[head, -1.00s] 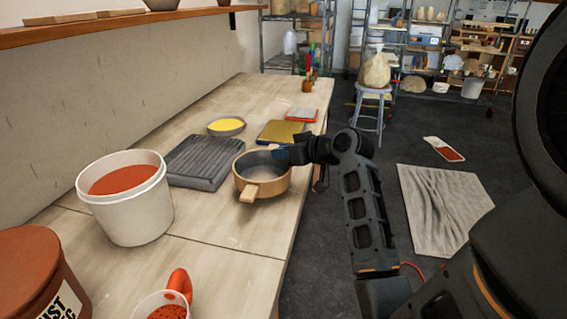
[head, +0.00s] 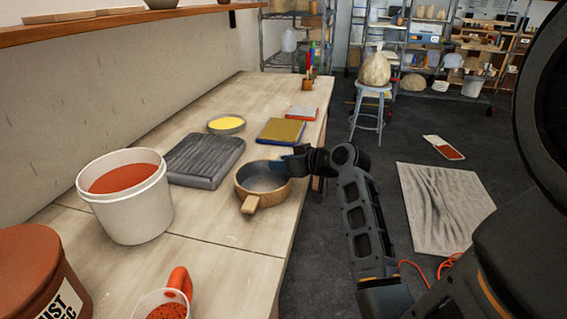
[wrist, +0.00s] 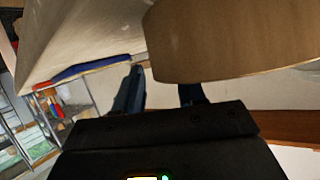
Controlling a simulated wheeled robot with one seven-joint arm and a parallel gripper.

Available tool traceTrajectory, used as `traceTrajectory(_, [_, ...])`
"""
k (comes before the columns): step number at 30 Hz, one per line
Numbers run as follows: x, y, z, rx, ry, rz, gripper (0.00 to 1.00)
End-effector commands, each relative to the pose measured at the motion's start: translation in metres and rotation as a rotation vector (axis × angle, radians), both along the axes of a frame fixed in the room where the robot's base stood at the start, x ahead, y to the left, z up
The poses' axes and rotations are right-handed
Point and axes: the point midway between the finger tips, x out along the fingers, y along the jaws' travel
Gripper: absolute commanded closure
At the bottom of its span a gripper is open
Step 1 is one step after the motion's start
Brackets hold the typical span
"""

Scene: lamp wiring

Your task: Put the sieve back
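The sieve (head: 262,186), a round wooden frame with a grey mesh floor and a short handle (head: 251,204), is at the right edge of the workbench in the head view. It is upright, with its handle towards me. My gripper (head: 289,162) is at its far right rim. In the wrist view the sieve's wooden wall (wrist: 230,42) fills the upper right. The fingers of my gripper (wrist: 160,95) stand a little apart at the rim, and the wall hides one fingertip. Whether the sieve rests fully on the bench cannot be told.
On the workbench (head: 215,268), a white bucket (head: 137,214) of red material stands left of the sieve. A grey ribbed slab (head: 205,160), a yellow-filled bowl (head: 226,124) and a yellow board (head: 281,130) lie behind.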

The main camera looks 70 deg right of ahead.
Motion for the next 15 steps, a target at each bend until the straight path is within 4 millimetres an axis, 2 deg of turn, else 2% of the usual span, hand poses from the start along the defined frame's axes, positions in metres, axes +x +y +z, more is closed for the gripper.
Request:
traceTrajectory(7, [-0.002, 0.001, 0.004, 0.0, -0.001, 0.0, 0.6])
traceTrajectory(11, [-0.017, 0.007, 0.011, -0.001, -0.002, -0.001, 0.6])
traceTrajectory(15, [-0.041, 0.017, 0.022, -0.002, -0.001, -0.003, 0.6])
